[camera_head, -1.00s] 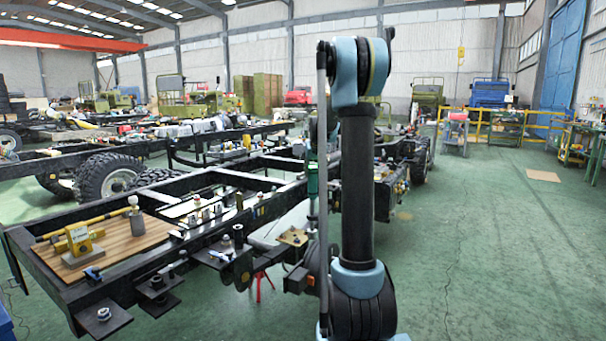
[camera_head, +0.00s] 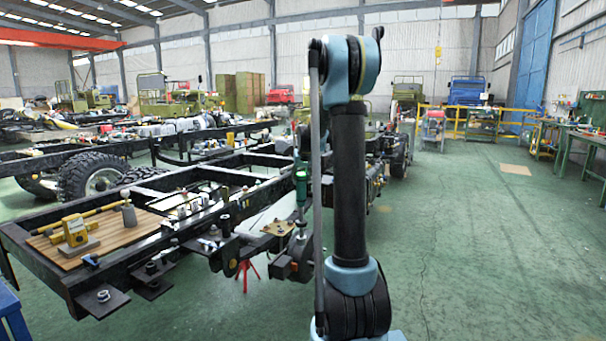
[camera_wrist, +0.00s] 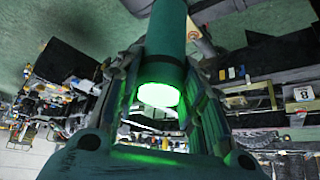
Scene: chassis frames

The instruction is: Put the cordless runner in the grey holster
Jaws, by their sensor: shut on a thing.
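The cordless runner is a green cylinder (camera_wrist: 165,35) in the wrist view, with a bright green glowing end facing the camera. My gripper (camera_wrist: 168,80) is shut on it, with a finger on each side of its body. In the head view the green runner (camera_head: 301,187) hangs upright just left of my arm, in front of the chassis frame. My gripper is mostly hidden behind my arm there. I cannot make out the grey holster in either view.
The black chassis frame (camera_head: 35,245) stands at the left, with a wooden board (camera_head: 105,250), a yellow tool (camera_head: 76,232) and several small metal parts on it. A green workbench (camera_head: 580,137) stands at the far right. The green floor between is largely clear.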

